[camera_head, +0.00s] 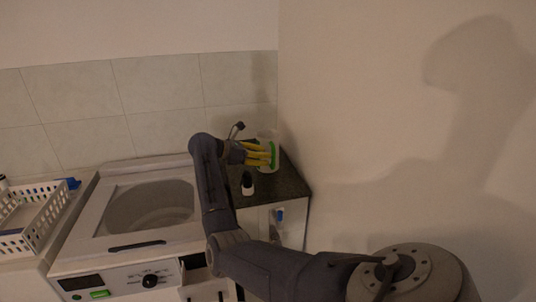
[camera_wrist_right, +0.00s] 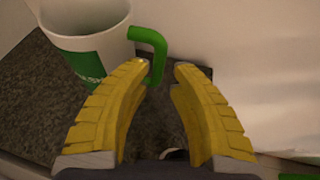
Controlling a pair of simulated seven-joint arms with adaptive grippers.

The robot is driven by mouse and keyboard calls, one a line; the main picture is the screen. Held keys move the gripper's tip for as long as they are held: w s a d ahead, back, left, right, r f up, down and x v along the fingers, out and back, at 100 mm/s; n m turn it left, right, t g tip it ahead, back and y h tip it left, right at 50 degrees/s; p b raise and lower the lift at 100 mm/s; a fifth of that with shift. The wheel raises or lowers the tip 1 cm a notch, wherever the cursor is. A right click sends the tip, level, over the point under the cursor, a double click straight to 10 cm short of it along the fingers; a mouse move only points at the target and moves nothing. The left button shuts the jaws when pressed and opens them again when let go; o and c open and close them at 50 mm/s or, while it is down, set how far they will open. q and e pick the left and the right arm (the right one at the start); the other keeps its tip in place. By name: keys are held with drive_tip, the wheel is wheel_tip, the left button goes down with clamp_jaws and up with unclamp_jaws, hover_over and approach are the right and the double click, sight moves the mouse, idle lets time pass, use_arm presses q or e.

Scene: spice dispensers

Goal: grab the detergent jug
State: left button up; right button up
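The detergent jug (camera_head: 274,143) is white with a green handle. It stands on the dark counter near the wall corner. In the right wrist view the white jug (camera_wrist_right: 92,42), with a green label, is at upper left, and its green handle (camera_wrist_right: 152,42) sticks out to the right. My right gripper (camera_head: 268,153) has yellow fingers and reaches to the jug. In the right wrist view its fingers (camera_wrist_right: 162,72) are apart, with the handle near the left fingertip, which hides its lower end. I cannot tell whether they touch. My left gripper is not in view.
The wall (camera_head: 340,130) is close on the right.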

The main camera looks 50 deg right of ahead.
sight(274, 157)
drive_tip(key=shift+x, duration=2.4)
clamp_jaws()
drive_tip(key=shift+d+r, duration=0.1)
